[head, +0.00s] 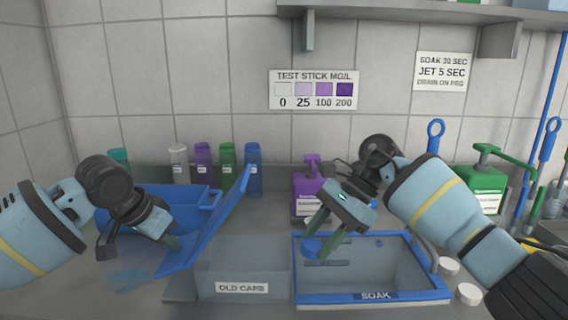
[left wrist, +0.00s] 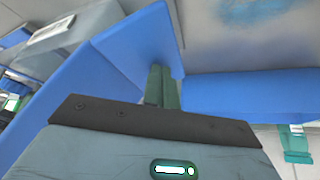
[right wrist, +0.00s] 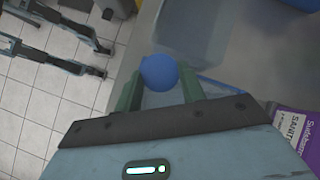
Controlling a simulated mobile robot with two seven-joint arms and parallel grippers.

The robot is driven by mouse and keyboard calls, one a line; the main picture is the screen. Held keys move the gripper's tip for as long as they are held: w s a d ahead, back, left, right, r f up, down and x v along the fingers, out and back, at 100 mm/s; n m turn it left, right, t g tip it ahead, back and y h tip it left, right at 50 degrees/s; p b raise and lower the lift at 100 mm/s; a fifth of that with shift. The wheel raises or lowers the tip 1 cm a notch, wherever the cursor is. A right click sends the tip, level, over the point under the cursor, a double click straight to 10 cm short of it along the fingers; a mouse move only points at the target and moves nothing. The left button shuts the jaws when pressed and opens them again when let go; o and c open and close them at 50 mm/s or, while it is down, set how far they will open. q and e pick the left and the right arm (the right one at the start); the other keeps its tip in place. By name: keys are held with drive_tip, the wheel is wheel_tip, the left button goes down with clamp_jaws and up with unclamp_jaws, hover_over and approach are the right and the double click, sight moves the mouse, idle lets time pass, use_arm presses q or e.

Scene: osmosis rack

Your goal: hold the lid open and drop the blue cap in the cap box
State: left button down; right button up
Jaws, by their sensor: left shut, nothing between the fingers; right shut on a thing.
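My right gripper (head: 318,244) is shut on the round blue cap (right wrist: 158,72), above the left part of the soak basin in the head view. The cap (head: 311,246) shows between its fingertips. My left gripper (head: 168,243) is shut and empty at the blue lid (head: 208,232), which stands tilted beside the grey box labelled OLD CAPS (head: 240,288). In the left wrist view its closed green fingers (left wrist: 160,80) are against or very near a blue panel; contact is unclear. A blue bin (head: 185,197) stands behind the lid. The lid's hinge is not clear.
The blue-rimmed SOAK basin (head: 375,297) is right of the OLD CAPS box. White caps (head: 468,293) lie at its right. Several bottles (head: 228,165), a purple container (head: 306,190) and a green pump bottle (head: 484,185) stand along the back. Bare counter lies at front left.

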drive_tip(key=a, duration=0.7)
drive_tip(key=shift+a+f, duration=0.3)
drive_tip(key=shift+f, duration=0.15)
idle(0.4)
idle(0.4)
drive_tip(key=o, duration=1)
drive_tip(key=shift+d, duration=0.15)
drive_tip(key=shift+s+d+r, duration=0.35)
drive_tip(key=shift+d+r, duration=0.35)
drive_tip(key=shift+d, duration=1.1)
drive_tip(key=shift+s+d+r, duration=0.35)
drive_tip(key=shift+d+r, duration=0.3)
drive_tip(key=shift+d, duration=1.15)
drive_tip(key=shift+s+d+r, duration=0.35)
drive_tip(key=shift+d+r, duration=0.35)
drive_tip(key=shift+d, duration=1.1)
use_arm(q)
drive_tip(key=shift+r, duration=0.15)
wheel_tip(320, 180, up, 10)
drive_tip(key=a, duration=0.1)
